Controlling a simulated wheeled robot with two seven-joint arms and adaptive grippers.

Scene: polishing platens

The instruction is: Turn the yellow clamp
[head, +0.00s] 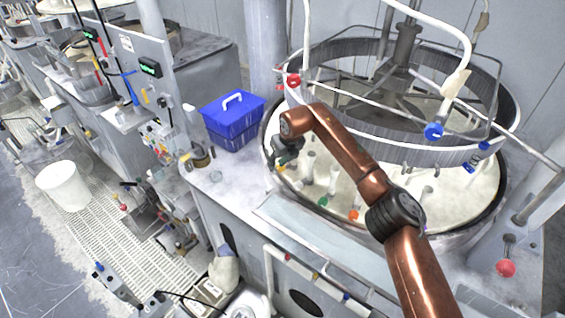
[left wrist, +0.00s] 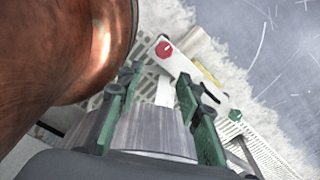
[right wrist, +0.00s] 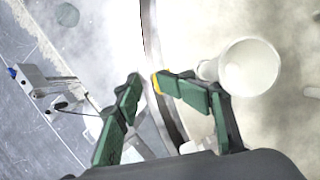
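My right gripper (head: 287,158) is over the left edge of the round polishing platen in the head view. In the right wrist view its green fingers (right wrist: 147,80) are partly closed, with a narrow gap between the tips. A small yellow part (right wrist: 157,84), which looks like the yellow clamp, sits at the right fingertip by the curved metal rim (right wrist: 152,40). The finger hides most of it, and I cannot tell whether they touch. My left gripper (left wrist: 152,88) is open and empty in the left wrist view. It is not clear in the head view.
A white cylinder (right wrist: 248,68) stands close beside the right fingers. A blue box (head: 233,128) is left of the platen. Green (head: 323,202) and orange (head: 354,215) parts sit along the platen's front edge. A red knob (left wrist: 165,48) lies beyond the left fingers.

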